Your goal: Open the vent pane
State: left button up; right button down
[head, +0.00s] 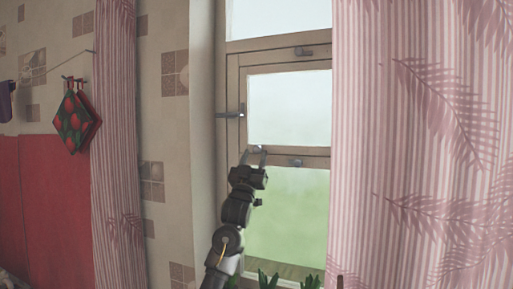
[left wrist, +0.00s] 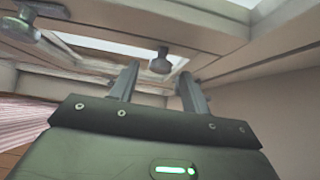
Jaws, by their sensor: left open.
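The vent pane (head: 288,107) is the small framed pane in the middle of the window, and it looks closed in its frame. My left gripper (head: 254,151) is open and empty in front of the pane's lower left corner. In the left wrist view, a dark knob (left wrist: 161,62) appears between the open fingers, apart from them. A second knob (left wrist: 24,22) is at the upper left. My right gripper is out of view.
A pink striped curtain (head: 415,140) hangs close on the right, and another (head: 116,150) hangs left of the window. Green plants (head: 268,280) stand at the window's bottom. Red potholders (head: 77,121) hang on the left wall.

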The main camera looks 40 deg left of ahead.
pick_arm(q)
jog(key=shift+p+x, duration=0.3)
jog(key=shift+x, duration=0.8)
jog(key=shift+f, duration=0.1)
grip_shut()
